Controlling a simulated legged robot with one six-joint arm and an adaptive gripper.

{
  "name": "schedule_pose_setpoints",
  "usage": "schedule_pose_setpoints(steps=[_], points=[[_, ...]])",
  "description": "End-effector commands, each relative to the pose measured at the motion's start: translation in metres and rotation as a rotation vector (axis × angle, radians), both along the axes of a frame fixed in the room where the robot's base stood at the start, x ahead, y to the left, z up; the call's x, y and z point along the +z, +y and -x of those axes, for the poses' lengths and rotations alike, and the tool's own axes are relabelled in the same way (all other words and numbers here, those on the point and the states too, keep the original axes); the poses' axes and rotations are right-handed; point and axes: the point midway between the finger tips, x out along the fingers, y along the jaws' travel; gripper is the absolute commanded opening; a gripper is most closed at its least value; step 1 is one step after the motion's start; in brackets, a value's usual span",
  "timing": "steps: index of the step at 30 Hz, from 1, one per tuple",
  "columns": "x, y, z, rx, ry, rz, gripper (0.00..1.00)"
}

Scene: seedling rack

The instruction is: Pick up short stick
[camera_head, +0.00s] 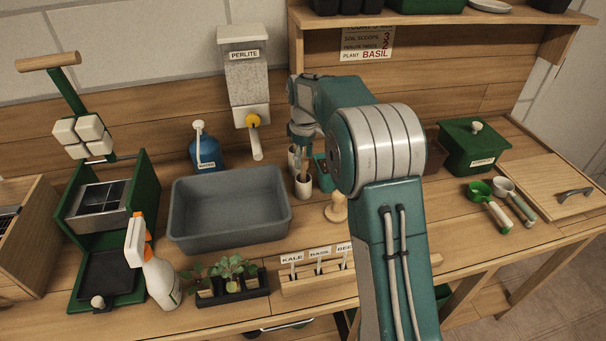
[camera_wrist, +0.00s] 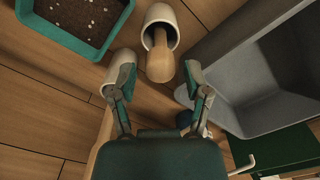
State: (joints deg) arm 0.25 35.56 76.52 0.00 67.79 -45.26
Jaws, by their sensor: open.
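A short wooden stick (camera_wrist: 159,62) with a rounded end stands in a white cup (camera_wrist: 170,22) in the wrist view. In the head view a stick (camera_head: 304,173) shows at the mouth of a white cup (camera_head: 303,187), right of the grey tub. My gripper (camera_wrist: 158,82) is open and empty, with one finger on each side of the stick's rounded end, apart from it. In the head view my gripper (camera_head: 302,138) points down above the cups; its fingers are small and partly unclear there. A second white cup (camera_head: 293,155) stands just behind.
The grey tub (camera_head: 228,208) stands close to the left of the cups. A teal tray of soil (camera_wrist: 85,22) lies on their other side. A wooden knob-topped tool (camera_head: 337,208) stands in front. A blue water bottle (camera_head: 206,152) and perlite dispenser (camera_head: 247,90) are behind left.

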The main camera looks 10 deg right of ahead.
Motion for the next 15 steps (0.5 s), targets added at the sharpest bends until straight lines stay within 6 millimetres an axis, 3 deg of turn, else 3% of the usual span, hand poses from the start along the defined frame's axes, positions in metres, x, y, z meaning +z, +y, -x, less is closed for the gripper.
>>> schedule_pose_setpoints(steps=[7, 15], points=[[-0.039, 0.003, -0.001, 0.000, 0.006, 0.000, 0.62], [-0.047, 0.002, -0.002, 0.000, 0.001, 0.000, 0.62]])
